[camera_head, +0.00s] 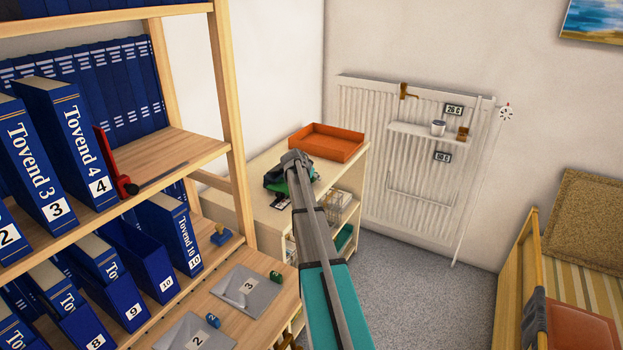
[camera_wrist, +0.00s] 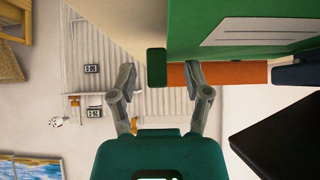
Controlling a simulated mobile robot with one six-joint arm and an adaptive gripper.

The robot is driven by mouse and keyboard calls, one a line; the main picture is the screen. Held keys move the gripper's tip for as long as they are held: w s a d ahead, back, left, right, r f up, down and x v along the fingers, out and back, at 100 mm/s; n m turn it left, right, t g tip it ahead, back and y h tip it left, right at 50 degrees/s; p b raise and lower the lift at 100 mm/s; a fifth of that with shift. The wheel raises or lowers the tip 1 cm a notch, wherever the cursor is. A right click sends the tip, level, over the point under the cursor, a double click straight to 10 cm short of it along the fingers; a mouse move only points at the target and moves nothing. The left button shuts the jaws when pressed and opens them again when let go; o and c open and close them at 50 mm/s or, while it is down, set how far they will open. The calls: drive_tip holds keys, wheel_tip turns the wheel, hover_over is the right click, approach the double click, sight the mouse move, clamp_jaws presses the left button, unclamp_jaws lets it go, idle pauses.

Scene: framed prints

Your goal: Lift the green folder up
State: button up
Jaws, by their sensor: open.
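The green folder (camera_wrist: 225,25) fills the top of the wrist view, with a pale label panel on its face. A small dark green block (camera_wrist: 156,68) shows between my fingertips; I cannot tell if it is part of the folder. My gripper (camera_wrist: 160,76) is open, its two fingers apart on either side of that block, with no clear contact. In the head view, my gripper (camera_head: 296,160) is over the low cream cabinet, beside a dark green shape (camera_head: 276,181) partly hidden by my arm.
An orange tray (camera_head: 326,142) sits on the cabinet (camera_head: 262,214) behind my gripper. A wooden shelf (camera_head: 235,120) with blue binders stands at left. A white radiator (camera_head: 365,150) is on the wall. A black panel (camera_wrist: 285,130) is close at right in the wrist view. Carpet floor (camera_head: 400,290) is clear.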

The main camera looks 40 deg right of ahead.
clamp_jaws()
idle(0.4)
drive_tip(key=shift+s, duration=0.15)
